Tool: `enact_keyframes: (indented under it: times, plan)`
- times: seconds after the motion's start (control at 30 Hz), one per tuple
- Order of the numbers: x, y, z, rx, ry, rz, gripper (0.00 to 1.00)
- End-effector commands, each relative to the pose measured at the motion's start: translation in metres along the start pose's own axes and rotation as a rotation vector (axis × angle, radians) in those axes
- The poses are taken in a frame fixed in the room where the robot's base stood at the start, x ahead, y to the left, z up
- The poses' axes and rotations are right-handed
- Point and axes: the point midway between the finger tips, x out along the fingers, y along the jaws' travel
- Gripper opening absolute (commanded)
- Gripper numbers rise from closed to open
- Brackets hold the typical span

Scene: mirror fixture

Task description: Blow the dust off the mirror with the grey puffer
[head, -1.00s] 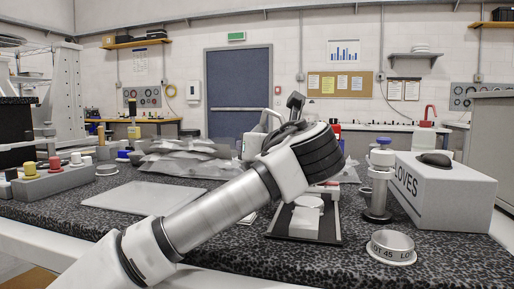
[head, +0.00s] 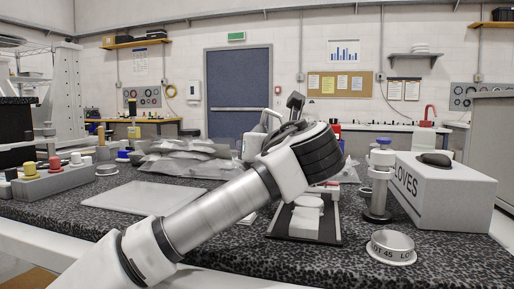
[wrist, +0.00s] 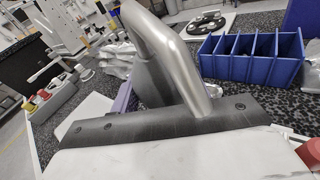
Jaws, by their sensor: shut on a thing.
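My gripper (wrist: 170,70) shows in the wrist view, with a curved silver finger rising from a dark screwed bar. It is shut on a matte grey piece, seemingly the grey puffer (wrist: 152,84), largely hidden behind the finger. In the head view my wrist hides the jaws; only a small dark part sticks up above it. A black-edged fixture (head: 290,236) with pale pieces lies on the speckled bench, right of and below my wrist. A short round silver-rimmed piece (head: 392,241) with lettering stands at the front right. I cannot tell which holds the mirror; no dust is discernible.
A stand (head: 378,200) and a white gloves box (head: 455,195) are at the right. Crumpled clear bags (head: 185,155) lie behind a pale flat board (head: 140,197). A grey block with coloured knobs (head: 50,182) is at the left. Blue bins (wrist: 250,58) show in the wrist view.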

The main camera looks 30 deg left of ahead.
Motion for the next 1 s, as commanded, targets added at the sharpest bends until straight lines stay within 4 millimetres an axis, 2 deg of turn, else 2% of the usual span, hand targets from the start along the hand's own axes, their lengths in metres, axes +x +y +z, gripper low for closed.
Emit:
enact_keyframes:
  times: [0.5, 1.0]
  plan:
    - [0.000, 0.000, 0.003, -0.001, -0.001, 0.000, 0.38]
    - [-0.006, 0.006, 0.048, -0.001, -0.001, 0.000, 0.38]
